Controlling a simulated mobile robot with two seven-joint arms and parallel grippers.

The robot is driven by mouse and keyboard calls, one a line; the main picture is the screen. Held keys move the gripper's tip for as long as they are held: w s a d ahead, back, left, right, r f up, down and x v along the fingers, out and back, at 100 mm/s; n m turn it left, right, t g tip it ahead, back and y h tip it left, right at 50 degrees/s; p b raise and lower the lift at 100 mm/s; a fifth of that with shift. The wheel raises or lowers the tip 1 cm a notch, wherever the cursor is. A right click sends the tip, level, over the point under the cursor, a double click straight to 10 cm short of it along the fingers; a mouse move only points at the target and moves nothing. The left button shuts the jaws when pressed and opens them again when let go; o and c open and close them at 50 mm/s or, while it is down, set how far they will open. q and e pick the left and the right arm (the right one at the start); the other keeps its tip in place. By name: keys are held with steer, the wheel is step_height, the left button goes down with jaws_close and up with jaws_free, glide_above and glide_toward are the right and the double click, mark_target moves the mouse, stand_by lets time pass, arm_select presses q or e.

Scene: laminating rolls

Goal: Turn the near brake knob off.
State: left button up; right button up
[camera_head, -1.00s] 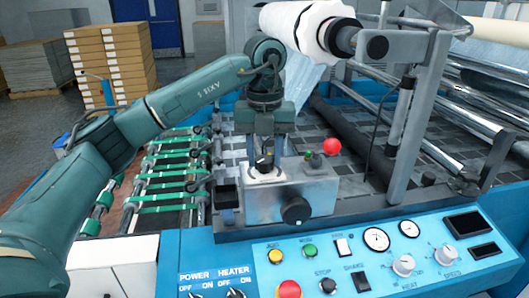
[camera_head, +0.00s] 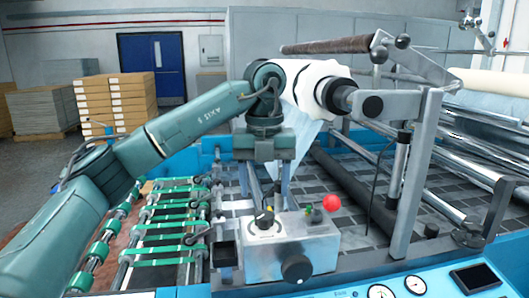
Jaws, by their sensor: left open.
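The near brake knob (camera_head: 264,219) is a small black knob on a white dial plate, on top of a grey metal box (camera_head: 312,250) in the middle of the head view. A bit of yellow shows at its top. Its exact pointer setting is too small to read. My left gripper (camera_head: 265,196) points down with its two fingers spread, above and a little behind the knob in the picture. The fingers appear clear of the knob, and nothing is between them. My right gripper is out of the picture.
A white roll (camera_head: 305,85) on a grey frame stands behind and right of my left gripper. Green-strapped rollers (camera_head: 165,230) lie to the left.

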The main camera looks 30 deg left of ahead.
mark_target(265, 215)
arm_select(q)
step_height(265, 215, up, 7)
steer(key=p, duration=0.1)
steer(key=shift+r, duration=0.2)
steer(key=shift+f, duration=0.1)
stand_by(0.4)
